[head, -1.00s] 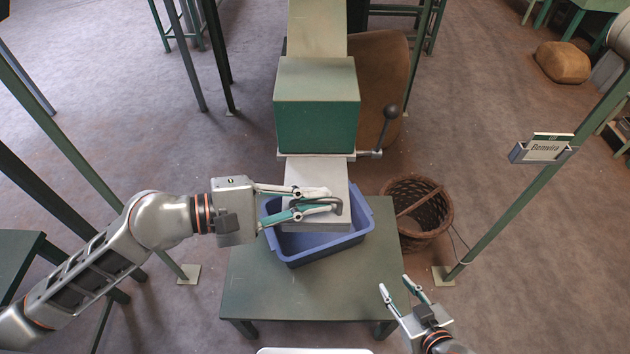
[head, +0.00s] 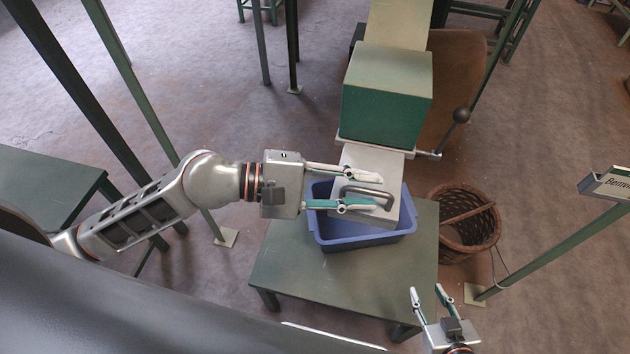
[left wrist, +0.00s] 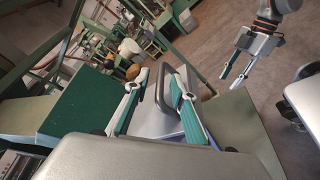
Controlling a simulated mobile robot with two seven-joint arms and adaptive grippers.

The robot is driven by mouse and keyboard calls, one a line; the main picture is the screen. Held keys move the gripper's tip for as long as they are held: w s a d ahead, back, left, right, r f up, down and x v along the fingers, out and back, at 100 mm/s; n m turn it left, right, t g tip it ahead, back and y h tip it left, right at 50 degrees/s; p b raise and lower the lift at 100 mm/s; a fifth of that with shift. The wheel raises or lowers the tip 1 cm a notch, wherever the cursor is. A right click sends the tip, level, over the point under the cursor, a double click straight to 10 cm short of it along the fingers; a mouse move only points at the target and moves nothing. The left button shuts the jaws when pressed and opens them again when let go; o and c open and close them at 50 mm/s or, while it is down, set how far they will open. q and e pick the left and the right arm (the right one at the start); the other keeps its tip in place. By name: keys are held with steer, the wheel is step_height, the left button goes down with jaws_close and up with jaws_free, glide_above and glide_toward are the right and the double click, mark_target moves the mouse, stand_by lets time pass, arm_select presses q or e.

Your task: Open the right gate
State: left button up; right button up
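A green hopper box (head: 385,110) stands at the middle with a pale metal gate plate (head: 376,161) below its front. The plate has a grey bar handle (head: 366,190) and lies above a blue bin (head: 326,231). My left gripper (head: 380,191) is open at the handle, one finger on each side. In the left wrist view the handle (left wrist: 163,88) lies between the spread fingers; I cannot tell whether either touches it. My right gripper (head: 427,290) is open and empty near the bottom, apart from the hopper. It also shows in the left wrist view (left wrist: 232,80).
The bin stands on a low green table (head: 290,275). A lever with a dark ball knob (head: 461,115) sticks up right of the hopper. A wicker basket (head: 468,222) stands on the floor right of the table. A sign post (head: 555,250) rises further right.

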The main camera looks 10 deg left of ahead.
arm_select(q)
steer(key=v, duration=1.1)
steer(key=shift+a, duration=0.2)
steer(key=w+n+t, duration=0.6)
steer(key=n, duration=1.1)
steer(key=w+a+f+n+t+y, duration=0.25)
steer(key=f+n, duration=0.25)
steer(key=n, duration=0.5)
steer(key=w+a+f+n+t+y, duration=0.1)
steer(key=a+f+n+t+y, duration=0.3)
steer(key=n, duration=0.5)
steer(key=s+a+f+n+g+y, duration=0.1)
steer(key=s+f+n, duration=0.4)
steer(key=f+n, duration=0.6)
steer(key=s+a+f+n+g+y, duration=0.1)
steer(key=s+f+n+g+y, duration=0.3)
steer(key=f+n, duration=0.7)
step_height(320, 180, down, 2)
steer(key=shift+s+f+g, duration=0.1)
steer(key=shift+s+g, duration=0.65)
steer(key=shift+s, duration=0.5)
